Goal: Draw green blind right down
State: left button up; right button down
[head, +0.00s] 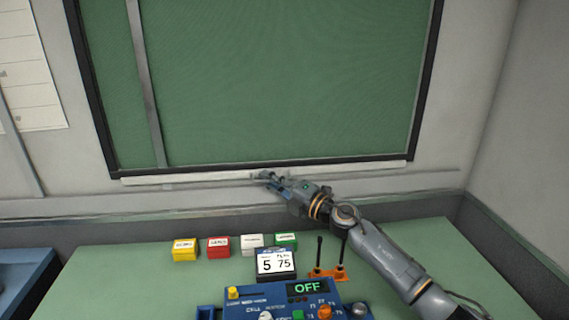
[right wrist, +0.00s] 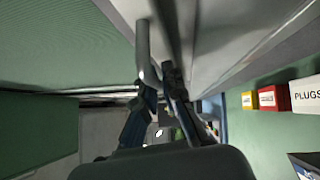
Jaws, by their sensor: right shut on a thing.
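The green blind (head: 280,80) covers the whole visible part of the dark-framed window. Its pale bottom bar (head: 200,176) lies along the lower edge of the frame, near the sill. My right gripper (head: 264,180) is at the middle of this bar, shut on the blind's pull at the bar. In the right wrist view the fingers (right wrist: 160,88) close around a grey rod-like part (right wrist: 144,50), and green blind cloth (right wrist: 45,60) shows at the left. The exact contact is partly hidden by the fingers. My left gripper is not in view.
Below the window is a green desk (head: 130,265) with yellow (head: 185,250), red (head: 219,247), white (head: 251,241) and green (head: 286,241) boxes. A display (head: 276,263), a blue control panel (head: 300,300) and an orange two-lever stand (head: 328,272) stand near my right arm.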

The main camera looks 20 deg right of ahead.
jog(key=shift+a+f, duration=0.1)
jog(key=shift+f, duration=0.7)
jog(key=c, duration=1.4)
grip_release()
jog(key=shift+c, duration=0.2)
jog(key=shift+r, duration=0.1)
jog(key=shift+s, duration=0.15)
jog(key=v, duration=1.2)
